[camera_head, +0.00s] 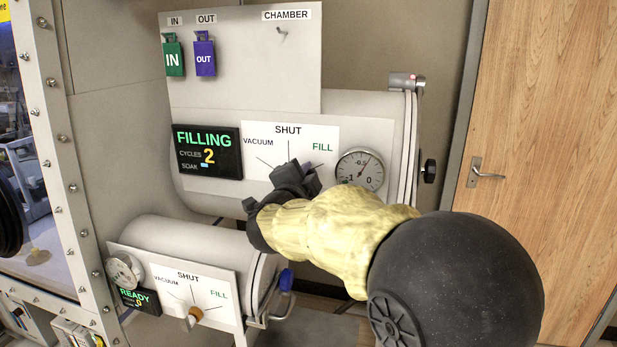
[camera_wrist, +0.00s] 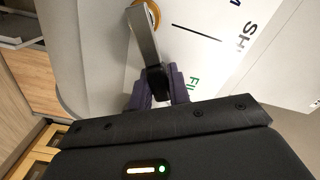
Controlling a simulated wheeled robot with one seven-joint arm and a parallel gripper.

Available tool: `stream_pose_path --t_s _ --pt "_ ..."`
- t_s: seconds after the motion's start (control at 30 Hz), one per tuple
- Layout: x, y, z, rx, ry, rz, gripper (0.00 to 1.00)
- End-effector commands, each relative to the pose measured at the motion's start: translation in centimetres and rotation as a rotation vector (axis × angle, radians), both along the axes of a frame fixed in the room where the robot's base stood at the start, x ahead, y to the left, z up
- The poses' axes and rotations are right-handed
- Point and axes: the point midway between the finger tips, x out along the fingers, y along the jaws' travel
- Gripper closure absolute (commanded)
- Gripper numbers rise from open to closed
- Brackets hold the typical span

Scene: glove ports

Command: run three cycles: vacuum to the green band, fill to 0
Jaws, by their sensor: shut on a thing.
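The upper valve panel (camera_head: 265,135) is white and marked VACUUM, SHUT and FILL. My gripper (camera_head: 300,183) is in front of its lower part and hides the valve hub in the head view. In the wrist view, my gripper (camera_wrist: 160,90) is shut on the end of a grey metal valve lever (camera_wrist: 146,40), beside the green FILL lettering. The upper display (camera_head: 207,152) reads FILLING in green, with CYCLES 2 and a short blue SOAK bar. The round gauge (camera_head: 360,170) runs from -1 to 0. Its needle points up and right, between -0.5 and 0.
Below is a smaller chamber with its own valve panel (camera_head: 190,285), an orange-hubbed valve and a display (camera_head: 138,298) reading READY. A green IN tag (camera_head: 173,58) and a purple OUT tag (camera_head: 205,58) hang above. A wooden door (camera_head: 540,120) stands at right.

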Motion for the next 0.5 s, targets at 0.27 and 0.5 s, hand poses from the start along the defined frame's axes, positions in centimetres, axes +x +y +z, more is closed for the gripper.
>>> stream_pose_path --t_s 0.27,0.5 --pt "0.01 0.00 -0.26 0.002 0.004 0.000 0.60" --pt "-0.03 -0.06 -0.14 0.001 0.003 -0.001 0.60"
